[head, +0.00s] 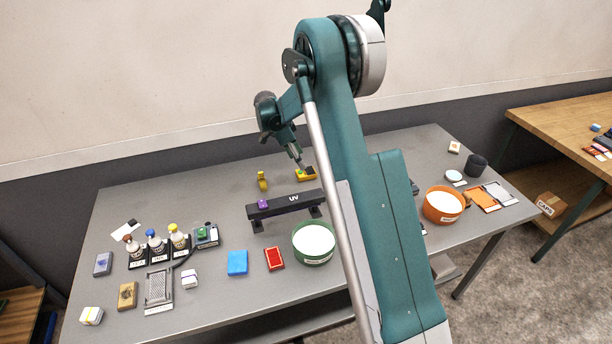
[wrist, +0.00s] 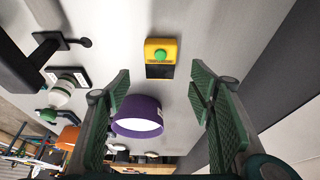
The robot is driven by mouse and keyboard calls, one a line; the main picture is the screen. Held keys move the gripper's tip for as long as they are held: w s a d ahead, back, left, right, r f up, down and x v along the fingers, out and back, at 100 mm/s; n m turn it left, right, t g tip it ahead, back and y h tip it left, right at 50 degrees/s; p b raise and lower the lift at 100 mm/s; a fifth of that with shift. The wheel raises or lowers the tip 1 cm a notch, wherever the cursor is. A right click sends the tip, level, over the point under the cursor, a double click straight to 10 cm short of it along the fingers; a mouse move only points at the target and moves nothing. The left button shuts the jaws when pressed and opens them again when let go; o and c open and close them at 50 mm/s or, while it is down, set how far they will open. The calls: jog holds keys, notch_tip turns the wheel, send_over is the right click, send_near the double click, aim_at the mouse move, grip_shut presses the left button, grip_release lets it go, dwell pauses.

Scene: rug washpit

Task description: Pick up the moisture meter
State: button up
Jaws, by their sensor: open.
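A small yellow device with a round green button and a black end (wrist: 161,50) lies on the grey table. It is the likeliest moisture meter, though no label on it can be read. In the head view it shows as a yellow and black piece (head: 305,175) at the back of the table, just under my gripper (head: 299,161). In the wrist view my gripper (wrist: 160,86) is open, with nothing held between its fingers. The device is beyond the fingertips, above the middle of the picture.
A black UV bar (head: 287,205) stands in front of the device, with a purple piece (head: 263,204) on it. A small yellow item (head: 262,182) stands to the left. A green bowl (head: 313,244) is nearer the front. The wall (head: 180,145) rises behind the table.

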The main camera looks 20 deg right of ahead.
aim_at(306, 171)
jog(key=shift+f, duration=0.15)
jog(key=shift+x, duration=1.2)
jog(key=shift+d+f, duration=0.1)
jog(key=shift+x, duration=2.5)
jog(key=c, duration=1.1)
jog(key=shift+r, duration=0.25)
notch_tip(306, 171, up, 10)
jog(key=shift+f, duration=0.15)
